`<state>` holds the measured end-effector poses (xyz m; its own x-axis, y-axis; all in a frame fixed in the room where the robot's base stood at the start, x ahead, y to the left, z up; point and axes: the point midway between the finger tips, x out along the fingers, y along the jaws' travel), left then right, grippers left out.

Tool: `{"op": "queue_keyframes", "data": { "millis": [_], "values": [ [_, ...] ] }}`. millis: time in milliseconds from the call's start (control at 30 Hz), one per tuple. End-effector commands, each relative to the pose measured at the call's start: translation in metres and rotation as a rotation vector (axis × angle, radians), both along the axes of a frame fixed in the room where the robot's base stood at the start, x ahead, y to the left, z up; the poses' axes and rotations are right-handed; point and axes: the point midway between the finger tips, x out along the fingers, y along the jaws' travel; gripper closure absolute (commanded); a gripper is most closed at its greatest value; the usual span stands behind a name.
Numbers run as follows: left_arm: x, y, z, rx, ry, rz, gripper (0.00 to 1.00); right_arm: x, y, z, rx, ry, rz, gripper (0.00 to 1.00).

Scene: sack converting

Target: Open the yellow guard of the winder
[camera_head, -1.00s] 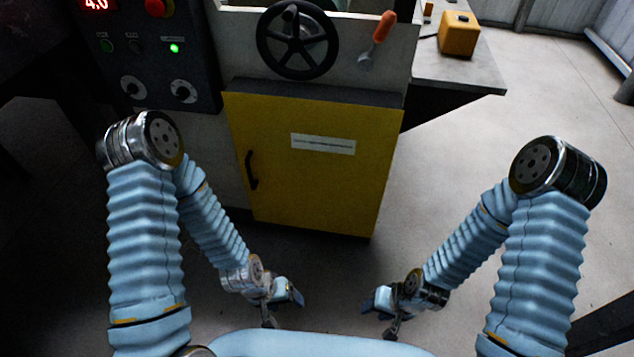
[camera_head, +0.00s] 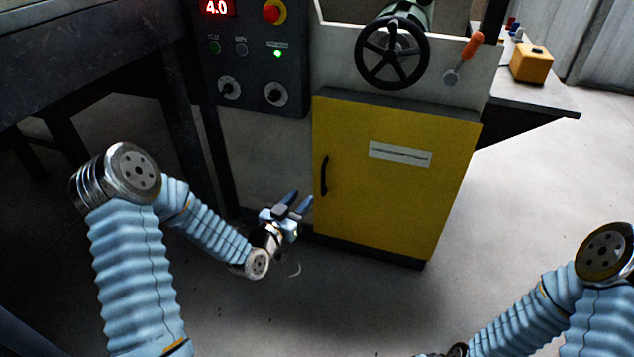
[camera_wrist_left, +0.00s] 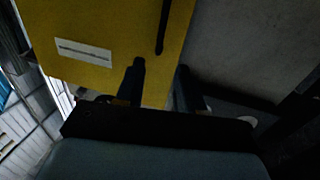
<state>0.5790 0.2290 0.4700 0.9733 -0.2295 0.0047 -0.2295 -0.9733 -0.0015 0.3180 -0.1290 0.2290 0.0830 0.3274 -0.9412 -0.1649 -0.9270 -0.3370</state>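The yellow guard (camera_head: 390,200) is a closed panel on the front of the winder, with a white label and a dark vertical handle (camera_head: 324,175) near its left edge. My left gripper (camera_head: 293,202) is open and empty, to the left of the guard's lower left edge and below the handle. In the left wrist view the guard (camera_wrist_left: 110,25) fills the upper left, and its handle (camera_wrist_left: 164,25) shows beyond the two spread dark fingers of the left gripper (camera_wrist_left: 162,82). My right gripper is out of the head view; only its arm shows at the lower right.
A black handwheel (camera_head: 392,52) and an orange-handled lever (camera_head: 465,58) sit above the guard. A control panel (camera_head: 250,65) with a red button stands to the left. A side table (camera_head: 525,98) holds a yellow box (camera_head: 531,64). The floor before the guard is clear.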

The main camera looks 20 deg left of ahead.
Motion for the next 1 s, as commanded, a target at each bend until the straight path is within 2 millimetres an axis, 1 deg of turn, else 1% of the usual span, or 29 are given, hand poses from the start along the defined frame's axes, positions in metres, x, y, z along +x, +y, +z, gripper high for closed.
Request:
{"op": "queue_keyframes", "data": {
  "millis": [33, 300, 400, 500, 600, 700, 933, 1000],
  "values": [
    [0.01, -0.003, 0.002, -0.001, -0.003, 0.0, 0.62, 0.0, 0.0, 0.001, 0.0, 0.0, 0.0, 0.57],
    [0.071, -0.018, 0.0, -0.002, 0.001, 0.0, 0.62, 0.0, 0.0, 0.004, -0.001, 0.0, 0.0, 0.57],
    [0.089, -0.021, 0.0, -0.002, 0.004, 0.001, 0.62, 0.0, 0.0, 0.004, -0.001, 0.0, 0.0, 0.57],
    [0.102, -0.025, -0.001, -0.003, 0.004, 0.0, 0.62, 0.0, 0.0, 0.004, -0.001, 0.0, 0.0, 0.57],
    [0.109, -0.026, 0.0, -0.002, 0.004, 0.0, 0.62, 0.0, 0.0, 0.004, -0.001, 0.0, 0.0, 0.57],
    [0.113, -0.027, -0.001, -0.003, 0.005, 0.001, 0.62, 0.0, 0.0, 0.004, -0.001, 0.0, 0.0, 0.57],
    [0.113, -0.027, -0.001, -0.003, 0.006, 0.001, 0.62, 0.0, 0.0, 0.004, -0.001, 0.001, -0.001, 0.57],
    [0.113, -0.027, -0.001, -0.003, 0.006, 0.001, 0.73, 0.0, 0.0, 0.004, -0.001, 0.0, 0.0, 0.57]
  ]
}}
